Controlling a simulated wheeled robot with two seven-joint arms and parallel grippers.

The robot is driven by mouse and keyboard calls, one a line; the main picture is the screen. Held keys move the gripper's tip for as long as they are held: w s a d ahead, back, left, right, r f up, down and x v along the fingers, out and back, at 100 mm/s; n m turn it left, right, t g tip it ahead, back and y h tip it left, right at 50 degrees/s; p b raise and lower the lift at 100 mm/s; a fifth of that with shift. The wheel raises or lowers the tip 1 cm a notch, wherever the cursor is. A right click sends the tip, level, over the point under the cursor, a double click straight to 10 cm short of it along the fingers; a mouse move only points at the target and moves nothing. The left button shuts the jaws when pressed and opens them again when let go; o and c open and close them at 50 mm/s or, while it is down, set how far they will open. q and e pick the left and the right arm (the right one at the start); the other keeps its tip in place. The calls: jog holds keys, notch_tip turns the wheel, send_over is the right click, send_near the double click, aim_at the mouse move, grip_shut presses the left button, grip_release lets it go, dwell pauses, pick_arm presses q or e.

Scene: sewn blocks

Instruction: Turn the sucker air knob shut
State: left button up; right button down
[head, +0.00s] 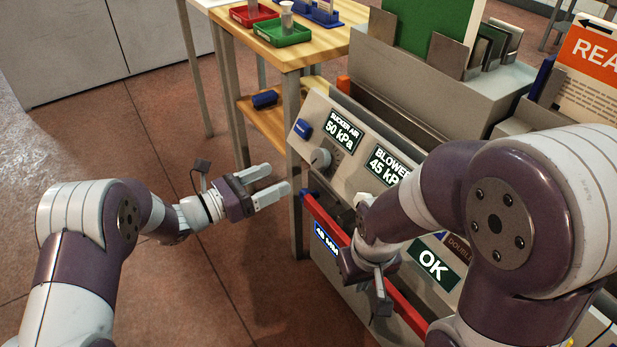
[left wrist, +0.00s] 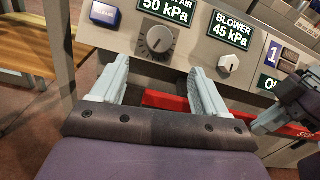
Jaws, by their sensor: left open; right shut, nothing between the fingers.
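The sucker air knob (head: 320,158) is a round grey dial on the sloped panel, below the "SUCKER AIR 50 kPa" display (head: 341,132). My left gripper (head: 278,180) is open and empty, a little left of the panel and apart from the knob. My right gripper (head: 381,290) is shut and empty by the red bar low on the panel front; its fingers also show at the right edge of the left wrist view (left wrist: 270,122).
A blower knob (left wrist: 228,63) and its "45 kPa" display (left wrist: 230,28) are right of the sucker air knob. A blue button (left wrist: 105,13) is left. A red bar (head: 325,219) runs along the panel front. A wooden table (head: 300,52) with trays stands behind.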

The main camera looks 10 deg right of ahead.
aim_at(316, 160)
pick_arm(q)
jog(key=b+x, duration=0.1)
jog(key=x, duration=0.9)
jog(key=shift+d+b, duration=0.1)
jog(key=shift+b, duration=0.25)
jog(key=c, duration=1)
